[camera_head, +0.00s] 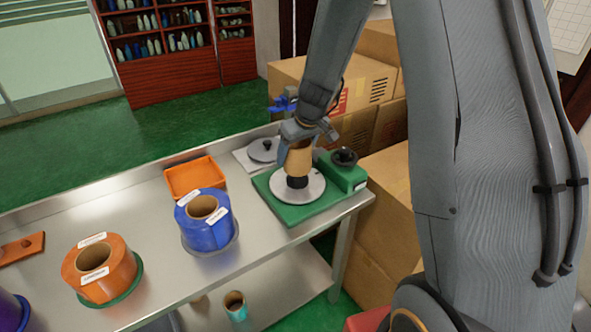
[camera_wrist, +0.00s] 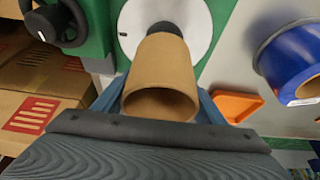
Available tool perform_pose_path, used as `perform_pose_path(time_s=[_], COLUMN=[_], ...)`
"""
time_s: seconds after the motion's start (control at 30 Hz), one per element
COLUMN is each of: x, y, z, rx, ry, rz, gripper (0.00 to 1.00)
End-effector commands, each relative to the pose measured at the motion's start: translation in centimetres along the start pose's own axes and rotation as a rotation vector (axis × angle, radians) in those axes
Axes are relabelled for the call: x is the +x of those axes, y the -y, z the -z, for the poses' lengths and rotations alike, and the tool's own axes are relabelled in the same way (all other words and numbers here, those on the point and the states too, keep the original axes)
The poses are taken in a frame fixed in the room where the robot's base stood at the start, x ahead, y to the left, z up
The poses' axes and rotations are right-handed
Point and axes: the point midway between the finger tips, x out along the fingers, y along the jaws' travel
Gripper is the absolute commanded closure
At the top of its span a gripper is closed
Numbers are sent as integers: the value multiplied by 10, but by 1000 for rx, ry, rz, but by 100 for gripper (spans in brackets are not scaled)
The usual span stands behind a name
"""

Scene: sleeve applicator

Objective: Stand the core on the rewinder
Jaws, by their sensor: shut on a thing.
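The core, a plain brown cardboard tube (camera_head: 299,162), is in my gripper (camera_head: 299,146) over the rewinder. In the wrist view the core (camera_wrist: 162,70) sits between the two blue-grey fingers, its open near end facing the camera. The rewinder has a green base (camera_head: 262,185), a pale round plate (camera_head: 312,190) and a black hub (camera_head: 297,183). The hub also shows beyond the core's far end in the wrist view (camera_wrist: 165,27). The hub's lower part is visible below the core; whether its top is inside the tube is hidden.
A black handwheel (camera_head: 344,156) stands on the rewinder's right side. A blue roll (camera_head: 190,228), an orange tray (camera_head: 182,179) and an orange roll (camera_head: 75,265) are to the left on the metal table (camera_head: 150,220). Cardboard boxes (camera_head: 383,190) stand close behind and right.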

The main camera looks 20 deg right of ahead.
Motion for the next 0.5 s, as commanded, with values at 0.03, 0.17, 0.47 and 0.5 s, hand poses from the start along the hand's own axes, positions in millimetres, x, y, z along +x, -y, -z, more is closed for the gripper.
perform_pose_path(time_s=[0.03,0.17,0.47,0.5], x=[6,15,48,50], y=[0,0,0,0], z=[-3,-6,-20,-20], rx=[2,1,2,3], ry=[2,0,0,-1], rz=[0,0,-1,-1], gripper=[58,58,58,58])
